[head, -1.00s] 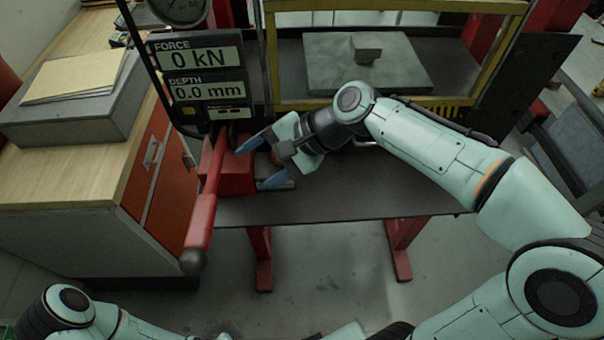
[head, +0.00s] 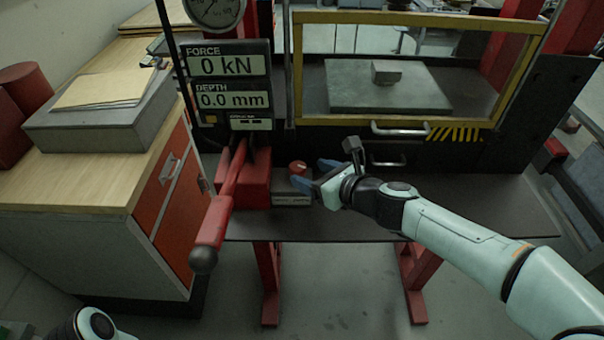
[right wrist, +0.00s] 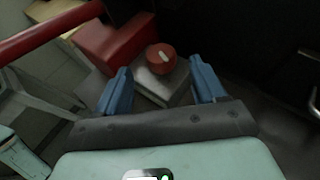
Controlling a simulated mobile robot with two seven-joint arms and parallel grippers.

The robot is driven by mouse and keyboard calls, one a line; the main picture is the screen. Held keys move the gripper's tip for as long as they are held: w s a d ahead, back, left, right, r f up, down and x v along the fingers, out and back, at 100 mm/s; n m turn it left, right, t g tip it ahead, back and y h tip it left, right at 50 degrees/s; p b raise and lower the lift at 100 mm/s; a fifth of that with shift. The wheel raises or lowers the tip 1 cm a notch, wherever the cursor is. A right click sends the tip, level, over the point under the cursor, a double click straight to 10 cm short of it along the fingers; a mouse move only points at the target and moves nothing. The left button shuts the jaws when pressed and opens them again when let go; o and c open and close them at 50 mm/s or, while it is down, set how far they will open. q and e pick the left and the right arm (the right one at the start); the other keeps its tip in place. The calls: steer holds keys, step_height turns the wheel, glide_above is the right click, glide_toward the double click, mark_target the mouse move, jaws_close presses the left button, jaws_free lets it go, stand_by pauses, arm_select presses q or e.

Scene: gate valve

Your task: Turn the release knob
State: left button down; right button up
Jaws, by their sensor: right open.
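The release knob (head: 298,168) is small, round and red, on a grey block (head: 291,198) right of the red pump body. In the right wrist view the knob (right wrist: 161,58) shows a pale mark on its top and lies ahead of the fingertips, between their lines. My right gripper (head: 315,174) is open and empty, its blue fingers pointing at the knob from the right; they also show in the right wrist view (right wrist: 163,80). No contact with the knob is visible. My left gripper is not in view; only a bit of my left arm shows at bottom left.
The red pump lever (head: 218,212) slants toward me, left of the knob. A display panel (head: 229,84) reads 0 kN and 0.0 mm. A yellow-framed guard (head: 420,18) with a metal handle (head: 400,131) stands behind. The dark bench (head: 450,205) is clear at right.

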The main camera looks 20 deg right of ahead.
mark_target(304, 168)
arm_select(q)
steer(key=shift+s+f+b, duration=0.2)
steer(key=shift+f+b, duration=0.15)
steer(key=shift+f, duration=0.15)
arm_select(e)
steer(key=shift+x, duration=2.4)
steer(key=c, duration=1.1)
steer(key=shift+o, duration=0.2)
steer(key=n+g+y+p, duration=0.1)
steer(key=n+y+p, duration=0.1)
steer(key=p, duration=0.1)
steer(key=n+g+y+p, duration=0.1)
steer(key=shift+w+d+r+n+g+p, duration=0.2)
steer(key=shift+d+r+n+g+p, duration=0.05)
steer(key=shift+d+n+g+p, duration=0.1)
steer(key=shift+f+n+g+y+p, duration=0.25)
steer(key=shift+n+y+p, duration=0.15)
steer(key=shift+y, duration=0.3)
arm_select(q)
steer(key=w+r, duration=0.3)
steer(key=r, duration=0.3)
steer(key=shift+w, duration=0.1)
arm_select(e)
steer(key=shift+a, duration=0.1)
steer(key=o, duration=1.1)
steer(key=shift+c, duration=0.2)
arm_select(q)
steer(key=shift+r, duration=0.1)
